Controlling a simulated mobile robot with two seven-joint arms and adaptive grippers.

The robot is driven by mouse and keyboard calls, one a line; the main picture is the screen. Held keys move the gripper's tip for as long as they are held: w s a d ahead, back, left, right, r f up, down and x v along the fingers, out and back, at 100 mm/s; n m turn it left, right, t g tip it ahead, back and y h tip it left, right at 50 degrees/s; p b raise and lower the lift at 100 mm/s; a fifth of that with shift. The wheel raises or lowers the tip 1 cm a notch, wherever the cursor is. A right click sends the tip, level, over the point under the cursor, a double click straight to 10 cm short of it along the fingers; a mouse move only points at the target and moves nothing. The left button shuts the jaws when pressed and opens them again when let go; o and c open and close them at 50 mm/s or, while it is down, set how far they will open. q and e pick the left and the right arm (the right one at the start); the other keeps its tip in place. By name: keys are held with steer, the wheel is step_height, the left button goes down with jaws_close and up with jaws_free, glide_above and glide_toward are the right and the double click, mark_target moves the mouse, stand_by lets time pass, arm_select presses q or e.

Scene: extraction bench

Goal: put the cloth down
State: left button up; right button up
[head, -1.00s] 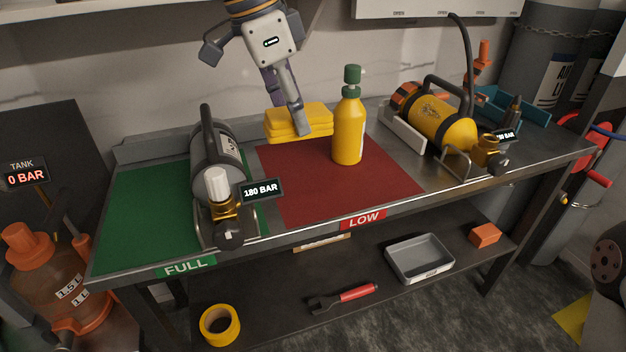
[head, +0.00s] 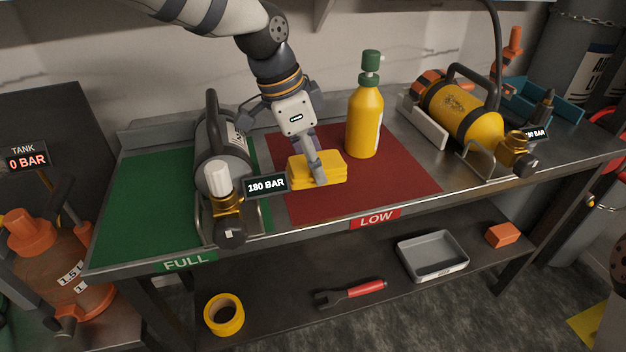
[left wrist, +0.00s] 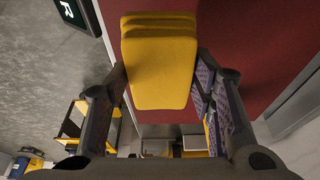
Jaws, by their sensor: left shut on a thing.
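The yellow folded cloth (head: 309,171) is at the left part of the red LOW mat (head: 398,183) in the head view. My left gripper (head: 319,175) is shut on it from above. The cloth is at or just over the mat; I cannot tell whether it touches. In the left wrist view the cloth (left wrist: 160,62) sits between the two fingers (left wrist: 160,95), with the red mat behind it. The far finger is mostly hidden in the head view. My right gripper is not in view.
A yellow bottle (head: 364,122) with a green cap stands right of the cloth. A yellow cylinder (head: 462,108) lies further right. The mat's front is clear.

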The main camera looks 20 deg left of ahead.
mark_target(312, 195)
arm_select(q)
steer(key=shift+o, duration=0.2)
step_height(312, 195, down, 5)
steer(key=shift+r, duration=0.2)
steer(key=shift+c, duration=0.5)
steer(key=o, duration=1.1)
steer(key=shift+f, duration=0.25)
steer(key=v, duration=1.2)
steer(key=shift+w+a, duration=0.3)
steer(key=shift+w, duration=0.05)
